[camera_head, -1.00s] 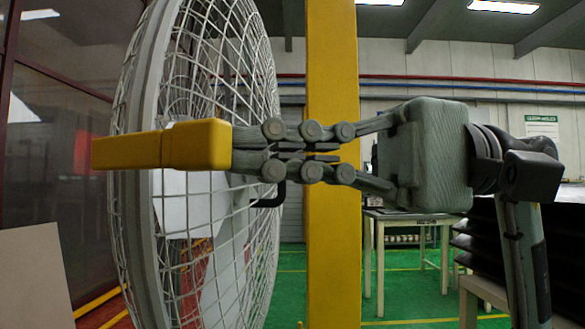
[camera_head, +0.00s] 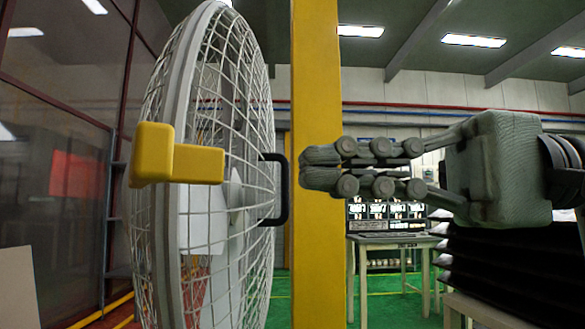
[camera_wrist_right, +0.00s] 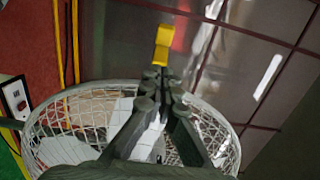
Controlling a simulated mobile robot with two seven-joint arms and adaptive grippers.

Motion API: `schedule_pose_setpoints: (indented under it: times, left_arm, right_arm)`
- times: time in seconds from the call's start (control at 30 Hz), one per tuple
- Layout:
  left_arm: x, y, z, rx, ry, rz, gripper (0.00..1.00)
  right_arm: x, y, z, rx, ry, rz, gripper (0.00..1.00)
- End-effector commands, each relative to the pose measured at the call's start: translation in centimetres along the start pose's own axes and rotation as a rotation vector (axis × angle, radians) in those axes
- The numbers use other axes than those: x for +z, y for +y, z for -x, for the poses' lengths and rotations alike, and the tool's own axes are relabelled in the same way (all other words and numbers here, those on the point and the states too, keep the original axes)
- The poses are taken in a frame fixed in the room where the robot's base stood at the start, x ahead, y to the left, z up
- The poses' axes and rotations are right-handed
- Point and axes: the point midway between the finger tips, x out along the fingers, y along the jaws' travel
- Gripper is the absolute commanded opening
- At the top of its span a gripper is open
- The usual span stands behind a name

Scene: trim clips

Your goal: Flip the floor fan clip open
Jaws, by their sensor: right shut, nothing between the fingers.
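The floor fan (camera_head: 205,165) stands at the left in the head view, its round wire cage seen nearly edge-on. A yellow clip (camera_head: 178,160) sits at the cage's near rim, with one arm pointing right. It also shows in the right wrist view (camera_wrist_right: 164,42), just beyond the fingertips. My right gripper (camera_head: 308,168) is shut and empty, in front of the yellow post and apart from the clip, to its right. It shows in the right wrist view (camera_wrist_right: 155,78) over the fan cage (camera_wrist_right: 50,125). My left gripper is in no view.
A yellow post (camera_head: 318,80) stands right of the fan. A black handle (camera_head: 280,190) juts from the cage between clip and gripper. A table (camera_head: 390,245) and a dark stack (camera_head: 500,270) are at the right.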

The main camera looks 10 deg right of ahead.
Motion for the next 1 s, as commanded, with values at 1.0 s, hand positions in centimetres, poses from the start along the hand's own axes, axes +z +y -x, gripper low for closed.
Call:
schedule_pose_setpoints:
  times: [1.0]
  left_arm:
    - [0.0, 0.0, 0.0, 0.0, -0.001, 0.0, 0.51]
  right_arm:
    - [0.2, -0.1, 7.8, 0.001, 0.001, 0.002, 0.0]
